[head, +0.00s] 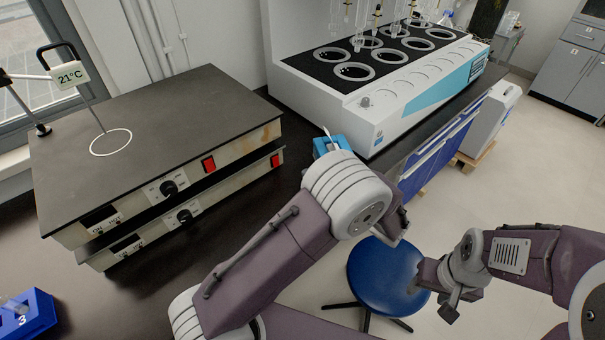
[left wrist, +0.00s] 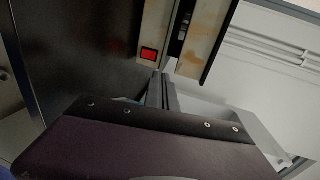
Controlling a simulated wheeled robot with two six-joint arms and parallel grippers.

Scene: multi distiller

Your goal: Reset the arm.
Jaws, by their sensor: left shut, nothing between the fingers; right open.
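My left arm comes in from the bottom left of the head view and bends at a large white and grey joint in front of the bench. Its gripper is not clearly visible there, as the arm's own links cover that area. In the left wrist view the left gripper (left wrist: 161,90) shows as narrow grey fingers, shut and empty, beyond a purple link. My right gripper (head: 436,298) is at the lower right of the head view, open and empty, over the floor beside the blue stool.
Two stacked hotplates (head: 165,135) with red switches stand on the dark bench at left. A white multi-position heater (head: 385,75) with glassware stands at the back. A blue holder (head: 325,147) is close behind my left joint. A blue stool (head: 385,272) stands on the floor. A blue rack (head: 38,312) is at lower left.

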